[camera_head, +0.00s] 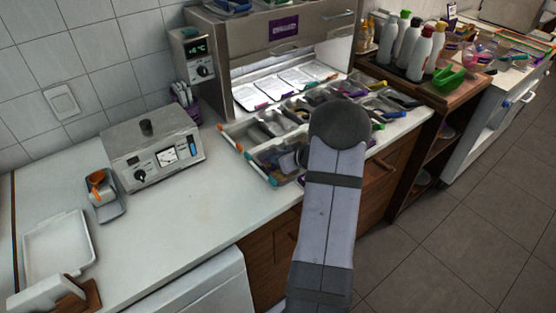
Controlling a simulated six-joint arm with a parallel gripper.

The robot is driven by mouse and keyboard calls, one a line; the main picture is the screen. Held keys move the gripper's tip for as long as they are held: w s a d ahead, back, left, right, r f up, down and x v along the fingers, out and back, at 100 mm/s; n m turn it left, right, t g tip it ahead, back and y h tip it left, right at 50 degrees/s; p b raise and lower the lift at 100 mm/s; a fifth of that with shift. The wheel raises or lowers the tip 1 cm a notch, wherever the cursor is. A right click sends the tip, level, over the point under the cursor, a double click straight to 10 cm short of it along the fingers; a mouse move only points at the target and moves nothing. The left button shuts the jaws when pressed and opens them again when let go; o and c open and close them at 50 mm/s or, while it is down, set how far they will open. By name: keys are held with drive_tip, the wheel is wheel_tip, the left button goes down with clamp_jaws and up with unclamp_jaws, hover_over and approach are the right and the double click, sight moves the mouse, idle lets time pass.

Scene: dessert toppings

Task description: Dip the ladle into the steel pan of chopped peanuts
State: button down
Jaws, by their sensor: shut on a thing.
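A group of steel topping pans (262,129) sits on the counter in front of the steel cabinet. Several hold utensils with coloured handles. Which pan holds the chopped peanuts cannot be told at this size. My grey arm rises from the bottom and covers the middle of the pan area. My gripper is hidden behind it. The ladle cannot be picked out, and its contact with any pan is hidden.
A steel appliance with a dial (153,151) stands left of the pans. A small grey holder (107,207) and a white tray (58,246) lie further left. Squeeze bottles (408,45) and a green scoop (449,78) stand at right. The white counter (205,205) is clear at the front.

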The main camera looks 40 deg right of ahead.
drive_tip(key=shift+s+f+t+b, duration=0.4)
drive_tip(key=shift+t+b, duration=0.2)
drive_tip(key=shift+b, duration=1.2)
drive_tip(key=shift+r+b, duration=0.1)
drive_tip(key=shift+b, duration=0.5)
drive_tip(key=shift+r+t, duration=0.15)
drive_tip(key=shift+t, duration=0.15)
drive_tip(key=shift+t, duration=0.5)
drive_tip(key=shift+s+r+p, duration=0.2)
drive_tip(key=shift+r+p, duration=1)
drive_tip(key=shift+r, duration=0.55)
drive_tip(key=shift+s+r+p, duration=0.15)
drive_tip(key=shift+r+p, duration=1.05)
drive_tip(key=shift+r, duration=0.55)
drive_tip(key=shift+r+p, duration=1.55)
drive_tip(key=shift+p, duration=0.25)
drive_tip(key=shift+r, duration=0.1)
wheel_tip(320, 180, up, 4)
drive_tip(key=p, duration=0.4)
drive_tip(key=shift+f, duration=0.25)
